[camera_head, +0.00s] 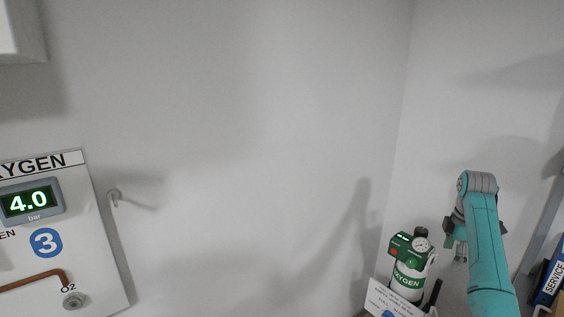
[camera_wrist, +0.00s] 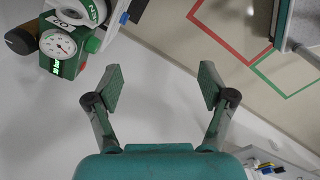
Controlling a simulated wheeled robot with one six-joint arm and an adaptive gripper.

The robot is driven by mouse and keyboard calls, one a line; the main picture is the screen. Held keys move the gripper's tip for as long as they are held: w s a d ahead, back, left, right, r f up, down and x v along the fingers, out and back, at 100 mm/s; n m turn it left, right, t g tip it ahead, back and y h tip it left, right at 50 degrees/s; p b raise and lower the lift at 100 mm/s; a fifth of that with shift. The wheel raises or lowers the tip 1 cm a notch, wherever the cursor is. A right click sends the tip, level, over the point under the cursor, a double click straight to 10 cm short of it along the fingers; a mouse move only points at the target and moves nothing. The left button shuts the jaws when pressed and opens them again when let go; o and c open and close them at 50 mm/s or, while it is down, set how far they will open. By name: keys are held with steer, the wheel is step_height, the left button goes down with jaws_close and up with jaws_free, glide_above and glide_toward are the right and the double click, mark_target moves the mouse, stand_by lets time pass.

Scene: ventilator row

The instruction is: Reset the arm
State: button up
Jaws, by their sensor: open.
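My arm shows teal at the right of the head view, bent over at its top. My gripper (camera_wrist: 160,88) is open in the wrist view, with its two dark green-grey fingers wide apart and nothing between them. In the head view the gripper hangs beside the arm and is partly hidden by it. An oxygen cylinder (camera_head: 408,281) with a green and red valve unit and a round gauge stands just left of the arm. In the wrist view the gauge and valve unit (camera_wrist: 62,45) are at upper left, apart from the fingers.
A white sign (camera_head: 388,301) stands by the cylinder. Blue service binders (camera_head: 549,283) are at far right. Red (camera_wrist: 228,42) and green floor outlines show below. The middle wall is bare.

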steer(key=s+a+f+m+t+h, duration=0.1)
steer(key=s+a+f+m+t, duration=0.3)
steer(key=f, duration=1)
steer(key=s+a+f+n+g, duration=0.15)
steer(key=a+f, duration=0.45)
steer(key=f, duration=0.7)
steer(key=s+a+f+m+t, duration=0.2)
steer(key=s+a+f, duration=0.35)
steer(key=s, duration=0.35)
steer(key=s+a+f+m+t, duration=0.25)
steer(key=s+a+f, duration=0.25)
steer(key=s+f, duration=0.3)
steer(key=s+a+r+m+t, duration=0.1)
steer(key=s+a+r, duration=0.1)
steer(key=s, duration=0.6)
steer(key=s+a+r+m+t, duration=0.1)
steer(key=s+a+r+m, duration=0.15)
steer(key=s, duration=0.55)
steer(key=s+a+r+m+t, duration=0.1)
steer(key=s+a+r+t, duration=0.15)
steer(key=s, duration=0.65)
steer(key=s+a+r+m+t, duration=0.1)
steer(key=s+r, duration=0.6)
steer(key=r, duration=0.3)
steer(key=s+a+r+m+t+y, duration=0.1)
steer(key=s+r+m, duration=0.1)
steer(key=s+r, duration=0.5)
step_height(320, 180, up, 4)
steer(key=shift+s+a, duration=0.2)
steer(key=shift+a, duration=0.2)
